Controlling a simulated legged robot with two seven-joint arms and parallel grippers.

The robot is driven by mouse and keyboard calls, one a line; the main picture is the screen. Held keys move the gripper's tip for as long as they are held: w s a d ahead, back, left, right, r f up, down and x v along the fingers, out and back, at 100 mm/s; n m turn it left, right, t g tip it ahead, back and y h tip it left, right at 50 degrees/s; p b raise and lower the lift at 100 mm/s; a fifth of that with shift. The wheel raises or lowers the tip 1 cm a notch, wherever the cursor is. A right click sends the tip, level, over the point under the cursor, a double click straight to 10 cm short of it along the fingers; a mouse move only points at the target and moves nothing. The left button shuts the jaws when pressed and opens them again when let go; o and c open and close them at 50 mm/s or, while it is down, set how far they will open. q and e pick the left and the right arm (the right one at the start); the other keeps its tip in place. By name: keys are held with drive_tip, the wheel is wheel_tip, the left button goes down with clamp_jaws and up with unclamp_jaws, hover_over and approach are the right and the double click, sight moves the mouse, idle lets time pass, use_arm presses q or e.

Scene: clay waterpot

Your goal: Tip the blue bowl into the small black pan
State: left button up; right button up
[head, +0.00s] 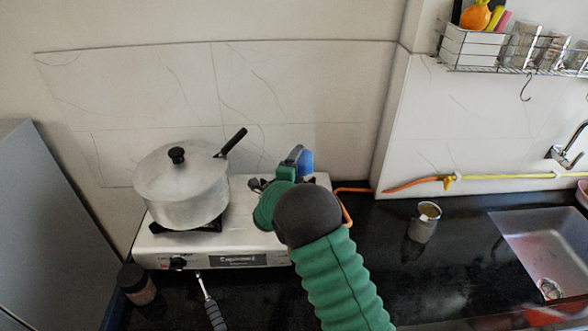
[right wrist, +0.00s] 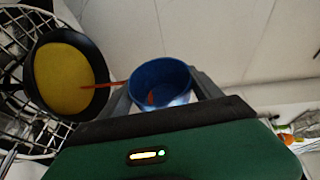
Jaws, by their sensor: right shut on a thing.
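My right gripper (head: 284,180) is shut on the blue bowl (head: 306,161), above the right side of the white stove. The right wrist view shows the blue bowl (right wrist: 150,72) between the two fingers, its mouth partly facing the camera, with a small reddish patch inside. The small black pan (right wrist: 101,52) is beside the bowl at left, with a yellow surface inside. A thin orange-red streak spans from the bowl side to over the pan; I cannot tell whether it is being poured. In the head view my arm hides the pan. My left gripper is out of view.
A lidded metal pot (head: 182,198) stands on the stove's (head: 226,246) left burner. A metal cup (head: 424,224) stands on the black counter (head: 390,260), with a sink (head: 545,240) farther right. A dark jar (head: 137,284) sits front left. A wire rack (right wrist: 20,35) shows near the pan.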

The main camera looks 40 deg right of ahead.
idle(0.6)
drive_tip(key=shift+a+n+b, duration=0.15)
drive_tip(key=shift+n+b, duration=0.2)
drive_tip(key=shift+n, duration=0.05)
drive_tip(key=shift+w, duration=0.1)
drive_tip(key=shift+r, duration=0.1)
drive_tip(key=shift+a+n, duration=0.1)
drive_tip(key=shift+n, duration=0.2)
drive_tip(key=shift+w+a+n+t+h+b, duration=0.1)
drive_tip(key=shift+n+t+h+b, duration=0.25)
drive_tip(key=shift+b, duration=0.2)
drive_tip(key=shift+a, duration=0.1)
drive_tip(key=shift+n+h, duration=0.25)
